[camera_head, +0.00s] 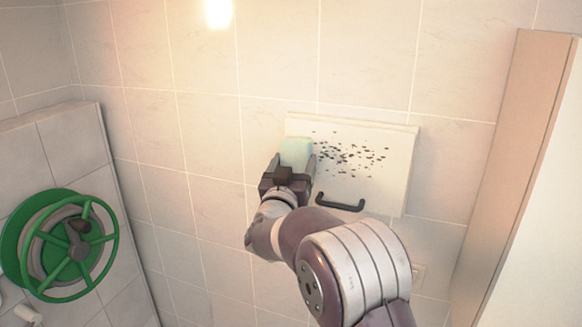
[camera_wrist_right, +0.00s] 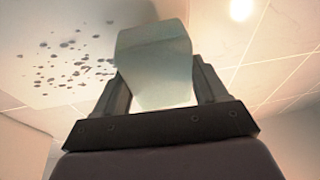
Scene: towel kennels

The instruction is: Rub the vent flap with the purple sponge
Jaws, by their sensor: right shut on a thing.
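The vent flap (camera_head: 385,178) is a pale cream panel on the tiled wall, with dark specks over its upper middle and a black handle (camera_head: 340,203) low on it. My right gripper (camera_head: 292,164) is shut on a sponge (camera_head: 297,152), which looks pale green, not purple. The sponge is in front of the flap's left part, left of the specks. I cannot tell whether it touches the flap. In the right wrist view the sponge (camera_wrist_right: 155,62) stands between the fingers, and the speckled flap (camera_wrist_right: 60,25) is to its left. My left gripper is not in view.
A green hose reel (camera_head: 62,245) hangs on the low tiled wall at the left. A tall pale cabinet or partition (camera_head: 520,150) stands close on the right. The tiled wall (camera_head: 205,130) left of the flap is bare.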

